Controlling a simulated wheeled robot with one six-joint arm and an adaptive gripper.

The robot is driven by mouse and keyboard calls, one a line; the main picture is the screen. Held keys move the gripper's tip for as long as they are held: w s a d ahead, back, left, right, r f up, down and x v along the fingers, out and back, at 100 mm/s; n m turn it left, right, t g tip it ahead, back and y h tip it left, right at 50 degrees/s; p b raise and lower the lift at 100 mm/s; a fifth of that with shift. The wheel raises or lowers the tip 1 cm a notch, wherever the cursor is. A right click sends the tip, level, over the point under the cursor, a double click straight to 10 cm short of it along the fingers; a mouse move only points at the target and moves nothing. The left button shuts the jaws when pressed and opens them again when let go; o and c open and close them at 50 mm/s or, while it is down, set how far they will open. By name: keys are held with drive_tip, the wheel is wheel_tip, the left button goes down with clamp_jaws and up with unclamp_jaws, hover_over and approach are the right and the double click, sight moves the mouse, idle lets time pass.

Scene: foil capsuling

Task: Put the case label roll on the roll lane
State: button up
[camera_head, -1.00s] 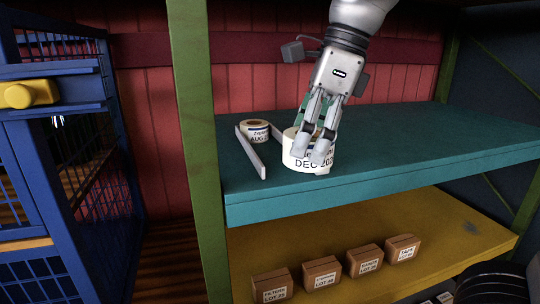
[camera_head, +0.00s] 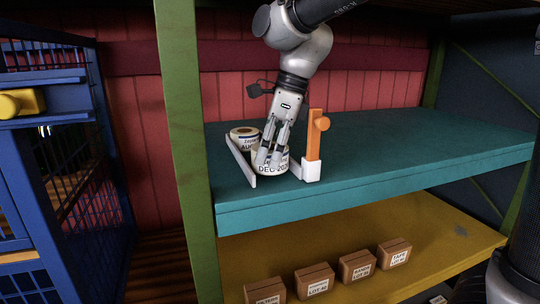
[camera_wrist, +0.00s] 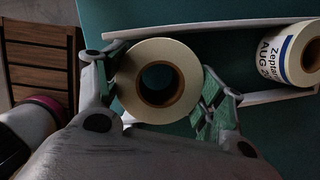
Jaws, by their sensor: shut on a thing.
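The case label roll, white with "DEC" print (camera_head: 268,167), is held between the fingers of my gripper (camera_head: 271,157). In the wrist view the roll (camera_wrist: 185,78) shows from above, with its dark core hole upright between the two fingers. The roll lane has a left white rail (camera_head: 239,161) and a right white rail (camera_head: 296,166). The held roll is between the rails, near the lane's front end. I cannot tell whether its underside touches the shelf. Another roll, marked "AUG" (camera_head: 243,134), stands behind it in the lane; it also shows in the wrist view (camera_wrist: 292,52).
An orange post (camera_head: 313,143) with a knob and white base stands just right of the lane. The teal shelf (camera_head: 420,145) is clear further right. A green upright (camera_head: 187,150) stands at left. Several small boxes (camera_head: 314,281) sit on the yellow shelf below.

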drive_tip(key=shift+f, duration=0.65)
drive_tip(key=o, duration=1.1)
drive_tip(key=shift+f, duration=0.15)
drive_tip(key=v, duration=0.7)
drive_tip(key=shift+d+r, duration=0.1)
drive_tip(key=shift+r, duration=0.3)
